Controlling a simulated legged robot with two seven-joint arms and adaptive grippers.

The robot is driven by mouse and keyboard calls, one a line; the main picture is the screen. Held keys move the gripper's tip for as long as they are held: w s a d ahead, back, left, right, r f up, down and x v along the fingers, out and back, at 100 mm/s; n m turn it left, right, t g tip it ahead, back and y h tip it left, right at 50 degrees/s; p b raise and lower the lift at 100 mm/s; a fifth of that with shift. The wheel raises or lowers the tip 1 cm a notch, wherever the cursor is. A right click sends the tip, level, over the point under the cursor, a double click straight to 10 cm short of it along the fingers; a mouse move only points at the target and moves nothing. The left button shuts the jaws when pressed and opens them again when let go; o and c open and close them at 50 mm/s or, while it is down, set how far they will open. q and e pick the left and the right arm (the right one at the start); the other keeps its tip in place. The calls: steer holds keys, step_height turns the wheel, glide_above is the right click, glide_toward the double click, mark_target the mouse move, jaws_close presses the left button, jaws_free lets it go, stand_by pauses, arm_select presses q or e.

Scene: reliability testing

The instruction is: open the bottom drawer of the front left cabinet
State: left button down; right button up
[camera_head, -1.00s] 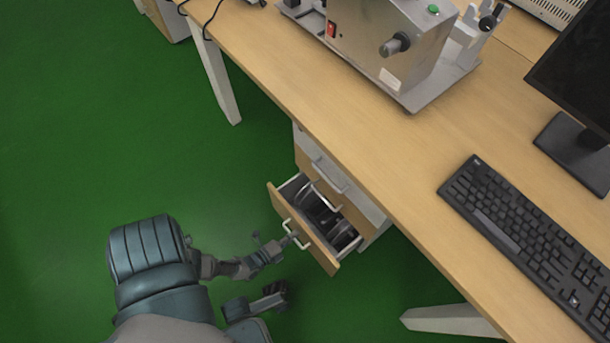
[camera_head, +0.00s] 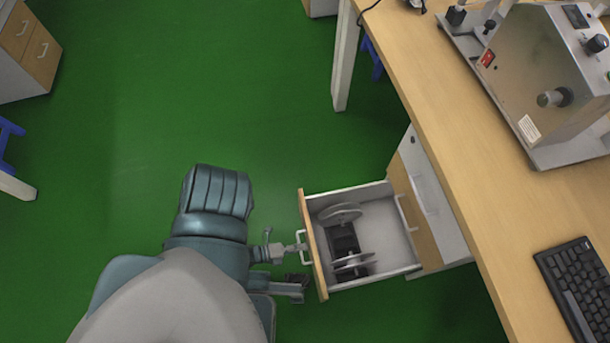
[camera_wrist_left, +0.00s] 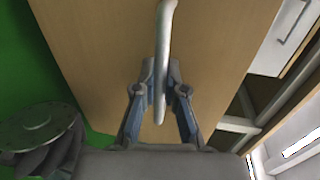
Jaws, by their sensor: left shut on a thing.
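The cabinet (camera_head: 418,200) stands under the wooden desk. Its bottom drawer (camera_head: 393,265) is pulled well out, with a wooden front panel (camera_head: 313,247) and light grey walls. Inside lie grey disc-shaped parts on a black holder (camera_head: 345,245). My left gripper (camera_head: 298,247) is at the drawer's front, shut on the white drawer handle (camera_head: 301,236). In the left wrist view the fingers (camera_wrist_left: 159,92) close on both sides of the handle (camera_wrist_left: 166,40), with the wooden panel behind.
The desk (camera_head: 455,130) extends above the cabinet on the right, carrying a metal machine (camera_head: 545,85) and a black keyboard (camera_head: 580,295). Another cabinet (camera_head: 30,50) stands far left. A white desk leg (camera_head: 344,60) is at the back. Green floor (camera_head: 130,150) is clear to the left.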

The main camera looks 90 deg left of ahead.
arm_select(q)
steer(key=shift+s+d+f, duration=0.2)
steer(key=shift+s+d, duration=0.2)
steer(key=shift+s, duration=0.05)
steer(key=shift+d, duration=0.1)
steer(key=c, duration=1.4)
jaws_free()
steer(key=shift+o, duration=0.8)
steer(key=shift+w+a+r, duration=0.1)
steer(key=shift+a, duration=0.1)
